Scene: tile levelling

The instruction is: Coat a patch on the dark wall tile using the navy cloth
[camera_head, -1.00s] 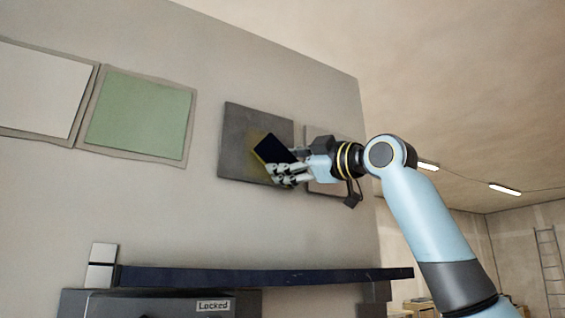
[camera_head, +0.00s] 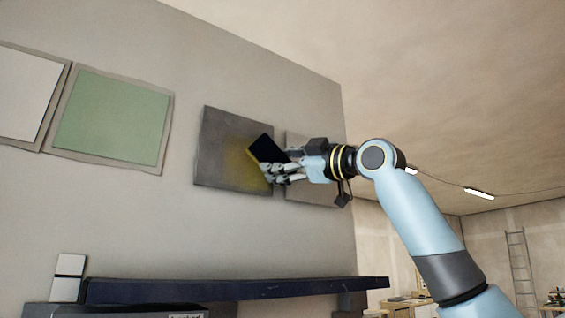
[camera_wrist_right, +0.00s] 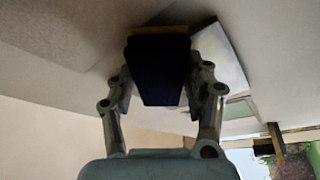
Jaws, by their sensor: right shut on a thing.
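The dark wall tile (camera_head: 220,140) is on the wall, with a yellowish patch spreading over its lower right half. My right gripper (camera_head: 272,168) is shut on the navy cloth (camera_head: 264,150), a dark block-like pad with a yellow edge, held at the tile's right part. In the right wrist view the navy cloth (camera_wrist_right: 158,68) sits between both fingers of the gripper (camera_wrist_right: 160,90), its yellow far edge at or close to the surface; I cannot tell whether it touches. The gripper covers part of the tile's right edge. My left gripper is not in view.
A green panel (camera_head: 112,118) and a white panel (camera_head: 22,95) hang left of the tile. A greyish panel (camera_head: 318,193) is partly behind my right gripper. A dark shelf (camera_head: 230,288) runs below, with a white block (camera_head: 68,278) at its left end. Wall between is clear.

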